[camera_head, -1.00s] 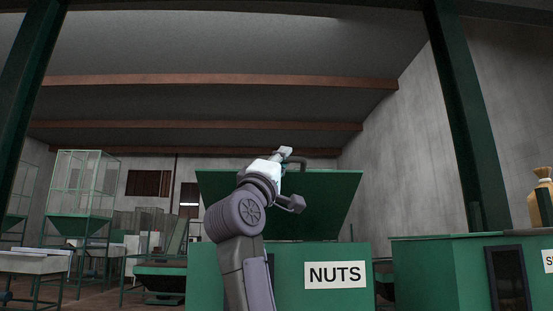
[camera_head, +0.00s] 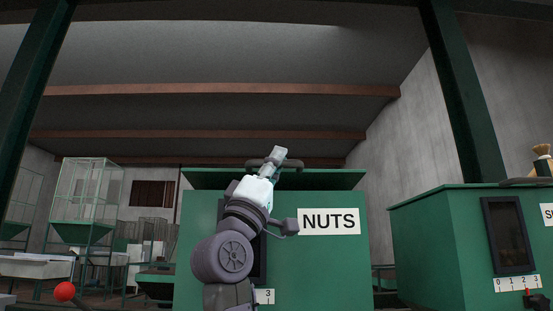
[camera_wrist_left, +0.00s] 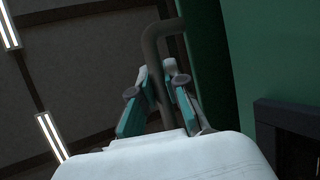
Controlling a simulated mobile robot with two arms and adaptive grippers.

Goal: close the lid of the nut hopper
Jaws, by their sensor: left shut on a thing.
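The nut hopper (camera_head: 330,265) is a green box with a white NUTS label, straight ahead in the head view. Its green lid (camera_head: 335,179) shows as a thin, foreshortened band above the box front, tilted with a dark gap beneath it. A grey bar handle (camera_head: 296,163) runs along the lid's edge. My left gripper (camera_head: 277,155) is shut on this handle. In the left wrist view, the teal-padded fingers of the left gripper (camera_wrist_left: 158,95) sit on either side of the grey handle (camera_wrist_left: 152,50). My right gripper is not in view.
Green posts (camera_head: 462,90) frame the scene. A glass-sided bin (camera_head: 88,195) and tables are at the left. A red knob (camera_head: 65,291) shows at lower left.

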